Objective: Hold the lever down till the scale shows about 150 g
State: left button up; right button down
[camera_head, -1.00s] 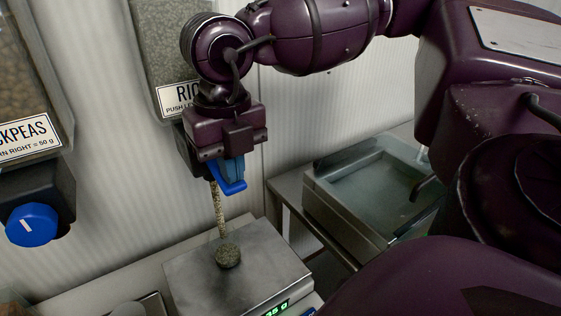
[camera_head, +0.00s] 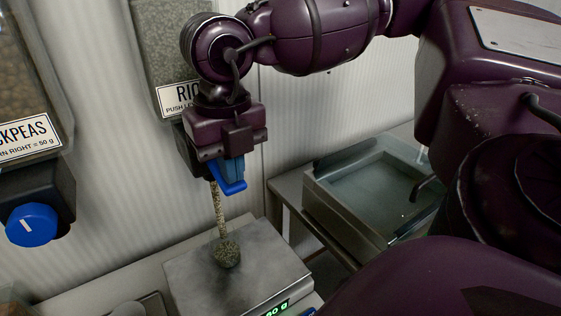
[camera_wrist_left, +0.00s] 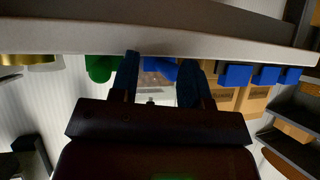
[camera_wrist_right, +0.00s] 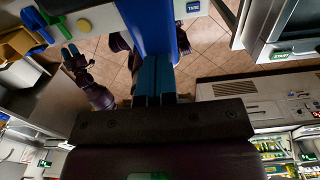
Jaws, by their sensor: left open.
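The rice dispenser (camera_head: 168,40) hangs on the wall, its label partly covered by my right arm. My right gripper (camera_head: 232,170), fingers together, is at the blue lever (camera_head: 236,187), which slants down; the lever also shows large in the right wrist view (camera_wrist_right: 152,28). A speckled stream of rice (camera_head: 219,210) falls from under the dispenser onto a small heap (camera_head: 227,253) on the scale (camera_head: 265,268). Its green display (camera_head: 276,309) is cut by the frame edge; it seems to end in 80 g. My left gripper (camera_wrist_left: 158,82) is open and empty in the left wrist view.
A chickpeas dispenser with a blue knob (camera_head: 33,225) is at the left. A glass-topped case (camera_head: 375,185) stands right of the scale. My right arm fills the upper right. A pale shelf edge (camera_wrist_left: 150,42) crosses above my left fingers.

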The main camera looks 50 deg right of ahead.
pick_arm(q)
jog(key=shift+t, duration=0.3)
jog(key=r+p, duration=0.1)
jog(key=r, duration=0.1)
jog(key=w+r+p, duration=0.1)
jog(key=r+p, duration=0.2)
jog(key=shift+w+r, duration=0.25)
jog(key=shift+r, duration=0.1)
pick_arm(e)
notch_tip(320, 180, up, 8)
jog(key=shift+f, duration=0.25)
pick_arm(q)
jog(key=shift+s+f, duration=0.15)
jog(key=shift+f, duration=0.05)
